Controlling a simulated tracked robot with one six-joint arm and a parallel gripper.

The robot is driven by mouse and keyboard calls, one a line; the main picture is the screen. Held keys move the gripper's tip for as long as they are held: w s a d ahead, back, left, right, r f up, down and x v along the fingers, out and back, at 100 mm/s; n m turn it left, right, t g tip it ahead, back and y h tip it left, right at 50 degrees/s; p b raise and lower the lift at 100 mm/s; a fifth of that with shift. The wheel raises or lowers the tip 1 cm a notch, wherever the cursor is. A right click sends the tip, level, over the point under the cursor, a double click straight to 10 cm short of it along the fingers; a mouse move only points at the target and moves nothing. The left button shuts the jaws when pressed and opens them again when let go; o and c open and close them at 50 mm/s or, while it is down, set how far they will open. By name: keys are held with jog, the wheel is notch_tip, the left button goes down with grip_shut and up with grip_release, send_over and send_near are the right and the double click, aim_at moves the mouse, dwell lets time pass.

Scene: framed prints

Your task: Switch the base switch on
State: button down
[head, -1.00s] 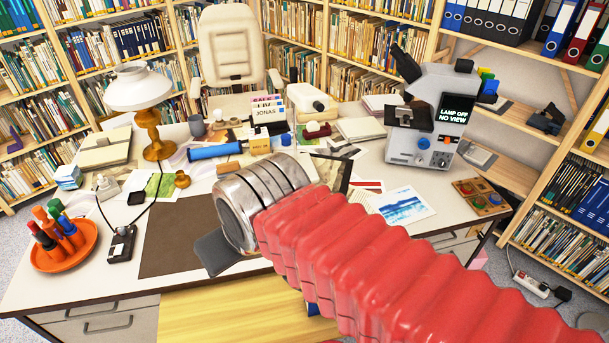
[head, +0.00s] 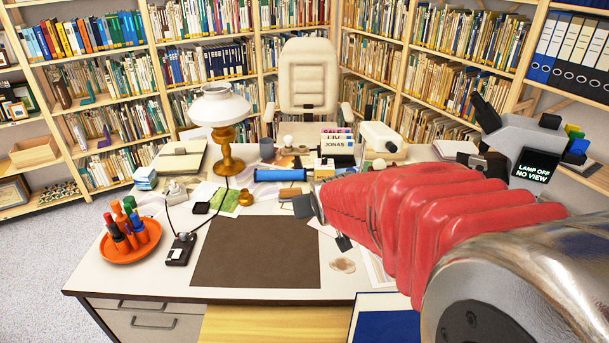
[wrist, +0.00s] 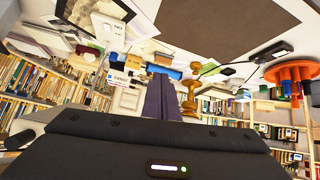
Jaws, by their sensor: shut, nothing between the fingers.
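A microscope (head: 528,140) stands at the right of the desk. Its dark screen (head: 535,167) reads "LAMP OFF NO VIEW". Its base and any switch on it are hidden behind my red-sleeved arm. A brass desk lamp (head: 224,150) with a white shade stands at the left. A cord runs from near the lamp to a black box (head: 180,250) on the desk, also in the wrist view (wrist: 273,52). My gripper (wrist: 160,92) is shut and empty in the wrist view, whose picture is upside down. In the head view the sleeve mostly hides it, over the middle of the desk.
An orange tray of pens (head: 130,240) stands at the left front. A brown mat (head: 257,252) lies bare at the desk's front. A blue cylinder (head: 280,175), books and a cream device (head: 382,137) stand at the back. A chair (head: 308,85) is behind the desk.

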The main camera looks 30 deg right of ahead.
jog(key=w+d+f+m+t+h, duration=0.1)
jog(key=w+d+f, duration=0.1)
jog(key=d+f, duration=0.6)
jog(key=w+d+f+m+t+h, duration=0.1)
jog(key=w+d+f+t+h, duration=0.1)
jog(key=d+f, duration=0.6)
jog(key=d, duration=0.7)
jog(key=shift+w+d+f+m, duration=0.15)
jog(key=shift+w+f+m, duration=0.15)
jog(key=shift+w, duration=0.1)
jog(key=shift+w, duration=0.1)
jog(key=x, duration=0.3)
jog(key=f+x, duration=0.1)
jog(key=x, duration=0.3)
jog(key=f+x, duration=0.1)
jog(key=x, duration=0.2)
jog(key=shift+s+f, duration=0.25)
jog(key=shift+f, duration=0.55)
